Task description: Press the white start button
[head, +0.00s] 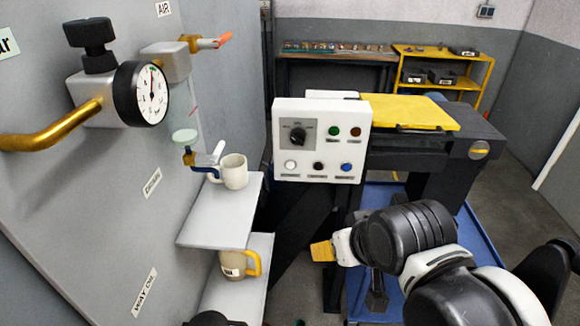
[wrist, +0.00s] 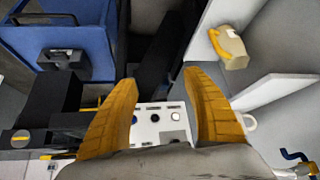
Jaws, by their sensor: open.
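The white start button (head: 290,165) is at the lower left of the white control panel (head: 281,115) in the head view. A black button (head: 318,167) and a blue button (head: 346,167) are to its right in the same row. My gripper (head: 322,251) is below the panel in the picture, and its yellow finger points left. In the wrist view my gripper (wrist: 160,80) is open and empty, with its two yellow fingers apart.
A black rotary knob (head: 298,136), a green button (head: 333,131) and a brownish button (head: 355,132) are higher on the panel. A pressure gauge (head: 150,92) sticks out from the wall.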

